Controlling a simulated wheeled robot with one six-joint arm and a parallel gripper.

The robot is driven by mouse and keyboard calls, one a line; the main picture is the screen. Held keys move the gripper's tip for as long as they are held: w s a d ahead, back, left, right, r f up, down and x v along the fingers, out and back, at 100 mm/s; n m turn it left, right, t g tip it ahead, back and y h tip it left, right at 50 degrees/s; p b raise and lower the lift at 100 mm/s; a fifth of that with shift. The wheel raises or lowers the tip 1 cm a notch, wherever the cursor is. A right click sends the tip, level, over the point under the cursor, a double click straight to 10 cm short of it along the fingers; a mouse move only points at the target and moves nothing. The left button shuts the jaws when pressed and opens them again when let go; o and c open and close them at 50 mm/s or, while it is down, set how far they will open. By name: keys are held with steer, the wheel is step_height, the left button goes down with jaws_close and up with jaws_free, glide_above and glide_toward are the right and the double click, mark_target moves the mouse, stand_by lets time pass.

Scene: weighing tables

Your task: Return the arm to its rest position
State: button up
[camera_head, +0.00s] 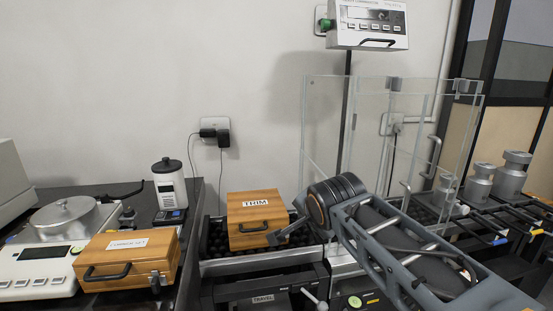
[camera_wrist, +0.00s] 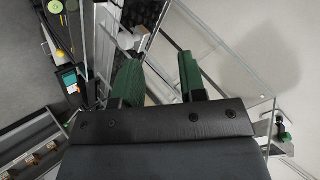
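My arm (camera_head: 400,245) reaches in from the lower right in the head view, with its dark rounded joint (camera_head: 336,203) in front of the glass enclosure and right of the wooden box labelled TRIM. My gripper (camera_wrist: 160,62) shows in the wrist view as two green fingers set well apart, with nothing held between them. In the head view the gripper is not clearly seen. I cannot tell whether any part of the arm touches the TRIM box (camera_head: 257,207).
A glass enclosure (camera_head: 322,125) stands close behind my arm. A second wooden case (camera_head: 127,258), a balance (camera_head: 38,262) and a white container (camera_head: 169,185) stand on the left bench. Metal weights (camera_head: 512,178) stand at right. An indicator box (camera_head: 367,25) hangs above on a pole.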

steer(key=s+d+r+n+g+p, duration=0.1)
steer(key=s+d+n+g+p, duration=0.2)
steer(key=s+p, duration=0.4)
steer(key=s+d+r+n+g+p, duration=0.2)
steer(key=s+d+n+p, duration=0.3)
steer(key=s+p, duration=0.3)
steer(key=n+g+p, duration=0.1)
steer(key=p, duration=0.2)
steer(key=shift+s+d+r+n+h, duration=0.2)
steer(key=shift+d+n+h, duration=0.1)
steer(key=shift+h, duration=0.1)
steer(key=shift+c, duration=0.5)
